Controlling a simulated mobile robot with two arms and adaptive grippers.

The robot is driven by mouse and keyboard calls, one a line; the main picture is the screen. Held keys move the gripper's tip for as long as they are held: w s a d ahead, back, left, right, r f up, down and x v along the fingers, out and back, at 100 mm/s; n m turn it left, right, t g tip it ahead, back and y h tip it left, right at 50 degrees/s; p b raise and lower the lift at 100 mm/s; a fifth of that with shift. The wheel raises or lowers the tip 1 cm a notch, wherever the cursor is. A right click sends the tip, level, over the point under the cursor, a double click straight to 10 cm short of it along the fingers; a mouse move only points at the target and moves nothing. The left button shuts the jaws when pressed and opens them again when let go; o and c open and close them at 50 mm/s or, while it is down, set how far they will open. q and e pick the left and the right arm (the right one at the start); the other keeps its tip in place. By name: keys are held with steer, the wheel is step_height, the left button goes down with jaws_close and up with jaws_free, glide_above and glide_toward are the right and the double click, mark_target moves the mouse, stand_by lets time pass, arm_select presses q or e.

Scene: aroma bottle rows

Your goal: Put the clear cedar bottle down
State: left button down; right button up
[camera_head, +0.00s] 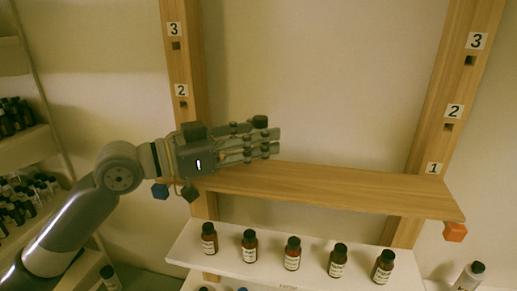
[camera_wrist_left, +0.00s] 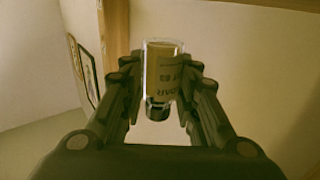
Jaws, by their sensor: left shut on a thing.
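My left gripper (camera_head: 268,146) is shut on the clear cedar bottle, over the left part of the bare wooden shelf (camera_head: 340,188). In the head view only the bottle's black cap (camera_head: 260,122) shows clearly above the fingers, which hide most of its body. In the left wrist view the clear bottle (camera_wrist_left: 163,68) sits between the two fingers of the left gripper (camera_wrist_left: 160,92), with a pale label ending in "DAR" and its dark cap toward the palm. I cannot tell whether its base touches the shelf. My right gripper is not in view.
A white shelf (camera_head: 222,265) below holds several amber bottles (camera_head: 292,254) in a row. Wooden posts (camera_head: 447,95) numbered 1 to 3 stand behind.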

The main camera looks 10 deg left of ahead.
arm_select(q)
step_height(320, 180, down, 2)
steer(key=shift+d+f+p, duration=0.1)
steer(key=shift+f+p, duration=0.15)
steer(key=shift+p, duration=0.3)
steer(key=shift+f, duration=0.45)
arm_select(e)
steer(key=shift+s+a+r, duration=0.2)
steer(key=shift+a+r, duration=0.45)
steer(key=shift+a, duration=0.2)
arm_select(q)
steer(key=shift+f, duration=0.25)
steer(key=c, duration=1.2)
jaws_free()
steer(key=shift+r, duration=0.1)
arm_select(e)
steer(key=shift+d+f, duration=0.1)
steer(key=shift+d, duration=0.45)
